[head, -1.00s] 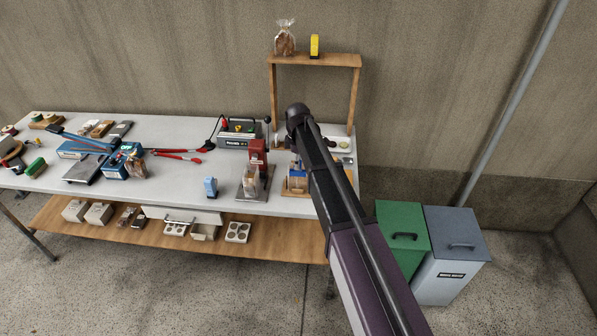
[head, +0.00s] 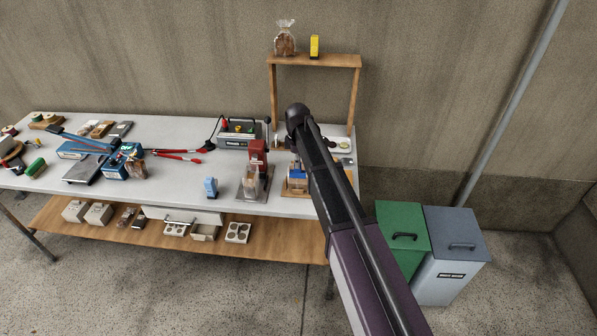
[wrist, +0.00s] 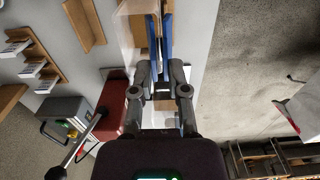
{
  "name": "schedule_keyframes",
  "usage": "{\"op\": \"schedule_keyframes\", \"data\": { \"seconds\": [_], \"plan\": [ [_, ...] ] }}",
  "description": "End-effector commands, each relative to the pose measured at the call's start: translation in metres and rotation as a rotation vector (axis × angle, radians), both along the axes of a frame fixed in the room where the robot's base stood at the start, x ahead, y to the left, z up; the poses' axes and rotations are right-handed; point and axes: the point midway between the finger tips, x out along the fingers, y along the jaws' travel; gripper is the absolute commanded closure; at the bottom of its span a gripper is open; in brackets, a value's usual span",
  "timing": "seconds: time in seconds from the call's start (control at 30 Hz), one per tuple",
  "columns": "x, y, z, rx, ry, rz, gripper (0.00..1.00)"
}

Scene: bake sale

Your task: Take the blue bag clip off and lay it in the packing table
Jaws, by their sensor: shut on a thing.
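My gripper (wrist: 160,84) shows in the wrist view with its two fingers closed on the blue bag clip (wrist: 168,38). The clip shows as long blue bars running up from between the fingertips. A clear bag with brown contents (wrist: 137,24) is beside the clip; I cannot tell whether the clip still grips it. In the head view blue parts (head: 297,172) show over a wooden stand near the right end of the grey packing table (head: 190,165). My arm hides the gripper in that view.
A red press (head: 258,157) stands just left of the wooden stand, with a small light-blue item (head: 210,187) further left. A wooden shelf frame (head: 314,61) rises behind. Bare tabletop lies around the light-blue item. Green (head: 401,233) and grey (head: 449,245) bins stand at right.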

Motion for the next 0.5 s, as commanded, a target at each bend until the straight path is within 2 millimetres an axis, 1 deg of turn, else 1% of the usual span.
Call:
{"op": "schedule_keyframes", "data": {
  "seconds": [0.5],
  "plan": [
    [0.0, 0.0, 0.019, 0.0, 0.0, 0.0, 1.0]
  ]
}}
